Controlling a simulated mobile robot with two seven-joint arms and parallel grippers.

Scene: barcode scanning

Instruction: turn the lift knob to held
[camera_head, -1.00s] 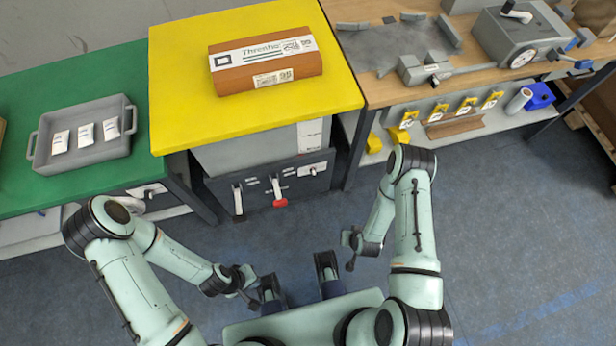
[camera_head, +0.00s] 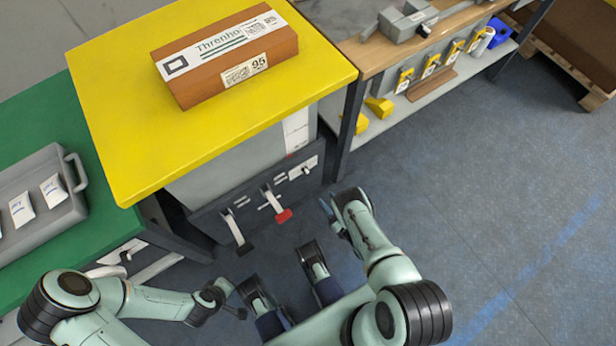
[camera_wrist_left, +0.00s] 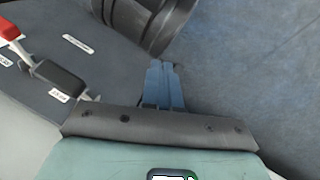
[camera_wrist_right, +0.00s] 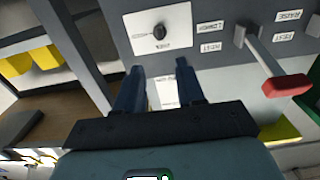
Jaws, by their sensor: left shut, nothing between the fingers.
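The lift knob (camera_wrist_right: 160,32) is a small dark round knob on a white plate; its setting is too small to read. In the head view the knob (camera_head: 307,169) sits at the right end of the dark panel under the yellow table. My right gripper (camera_wrist_right: 160,67) is open and empty, its blue fingers pointing at the plate, one to each side of the knob's line and apart from it. In the head view it (camera_head: 328,208) is just in front of the panel. My left gripper (camera_wrist_left: 163,66) is shut and empty, low over the floor, away from the knob.
Beside the knob, a red-tipped lever (camera_head: 278,205) and a black-tipped lever (camera_head: 235,228) stick out of the panel. A brown box (camera_head: 225,60) lies on the yellow table (camera_head: 110,110). A table leg (camera_head: 352,125) stands right of the panel.

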